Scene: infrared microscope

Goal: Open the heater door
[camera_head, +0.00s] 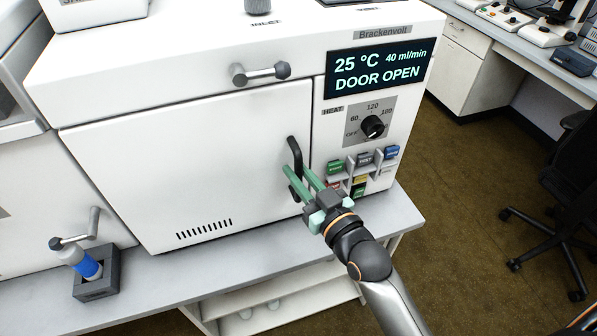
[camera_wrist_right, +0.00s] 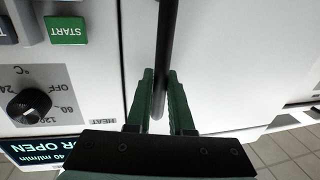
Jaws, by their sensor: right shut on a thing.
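The heater is a large white box with a wide front door (camera_head: 180,165), which has vent slots low down and a black vertical bar handle (camera_head: 294,155) at its right edge. The door looks flush or nearly flush with the front. My right gripper (camera_head: 296,178) has green fingers, one on each side of the handle, and is shut on it. In the right wrist view the handle (camera_wrist_right: 165,55) runs between the two fingers (camera_wrist_right: 160,100). The display (camera_head: 378,68) reads 25 °C, 40 ml/min, DOOR OPEN. My left gripper is not in view.
A heat dial (camera_head: 372,126) and several coloured buttons (camera_head: 362,160) sit right of the door.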

